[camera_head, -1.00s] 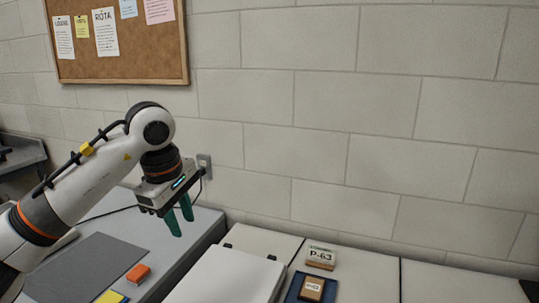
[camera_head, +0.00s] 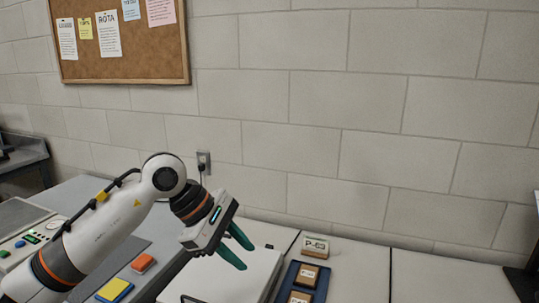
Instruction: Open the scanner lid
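A flat white slab (camera_head: 232,278), which looks like the scanner lid, lies level on the worktop at the bottom centre. A dark handle (camera_head: 192,299) shows at its near edge, cut by the frame. My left gripper (camera_head: 247,257) has green fingers that are apart with nothing between them. It hangs over the far right part of the slab in this view and hides some of it. I cannot tell its height above the slab, but no contact shows. My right gripper is out of view.
Right of the slab, a blue tray (camera_head: 321,284) holds brown labelled blocks (camera_head: 308,274). A "P-63" block (camera_head: 315,246) stands behind it. A panel with buttons (camera_head: 28,237), an orange block (camera_head: 143,263) and a yellow-blue block (camera_head: 114,290) are left. The right worktop (camera_head: 440,278) is mostly clear.

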